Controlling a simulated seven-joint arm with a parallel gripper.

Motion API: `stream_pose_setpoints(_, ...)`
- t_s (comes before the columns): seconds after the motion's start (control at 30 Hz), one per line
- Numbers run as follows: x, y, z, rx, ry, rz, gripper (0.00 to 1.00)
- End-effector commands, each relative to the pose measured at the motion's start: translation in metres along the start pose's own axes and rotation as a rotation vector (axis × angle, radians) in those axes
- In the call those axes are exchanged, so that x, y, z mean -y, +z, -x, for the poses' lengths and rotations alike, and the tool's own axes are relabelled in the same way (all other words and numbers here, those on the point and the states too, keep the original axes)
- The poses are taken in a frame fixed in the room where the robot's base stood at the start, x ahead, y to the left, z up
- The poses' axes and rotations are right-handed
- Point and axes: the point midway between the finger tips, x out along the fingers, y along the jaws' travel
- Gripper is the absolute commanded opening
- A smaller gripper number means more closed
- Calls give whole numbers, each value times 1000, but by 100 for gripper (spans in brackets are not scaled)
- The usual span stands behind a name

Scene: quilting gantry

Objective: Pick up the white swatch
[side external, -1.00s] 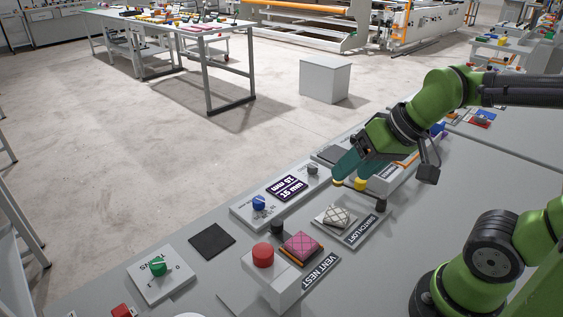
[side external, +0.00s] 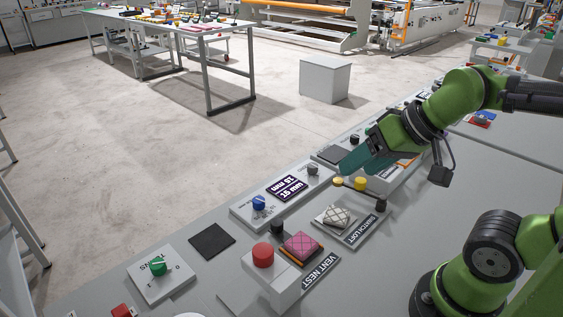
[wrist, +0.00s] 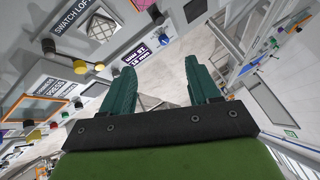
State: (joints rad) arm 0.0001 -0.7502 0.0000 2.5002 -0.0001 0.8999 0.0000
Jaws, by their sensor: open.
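The white swatch (side external: 337,216) is a small quilted pad with dark diamond lines. It lies on the plate labelled SWATCH LOFT, and it also shows at the upper left of the wrist view (wrist: 101,28). My gripper (side external: 346,170) has teal fingers and hangs in the air above and behind the swatch, over the far part of the panel. In the wrist view the two fingers (wrist: 158,68) stand apart with nothing between them. The gripper does not touch the swatch.
A pink swatch (side external: 302,247) lies on the VENT NEST plate beside a red button (side external: 263,255). A display panel with a blue knob (side external: 259,203) is left of the white swatch. Yellow knobs (side external: 360,183) and a black knob (side external: 380,206) stand near the gripper.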

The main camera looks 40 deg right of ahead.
Motion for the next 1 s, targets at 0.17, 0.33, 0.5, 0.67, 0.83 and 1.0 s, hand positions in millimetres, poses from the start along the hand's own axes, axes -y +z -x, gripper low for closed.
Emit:
stream_pose_setpoints(0.17,0,0,0,0,0,0,65)
stream_pose_setpoints(0.33,0,0,0,0,0,0,92)
stream_pose_setpoints(0.5,0,0,0,0,0,0,94)
stream_pose_setpoints(0.67,-2,0,-3,10,8,-7,94)
stream_pose_setpoints(0.83,-15,-11,-24,92,73,-37,94)
stream_pose_setpoints(1.0,-43,-36,-54,270,179,104,94)
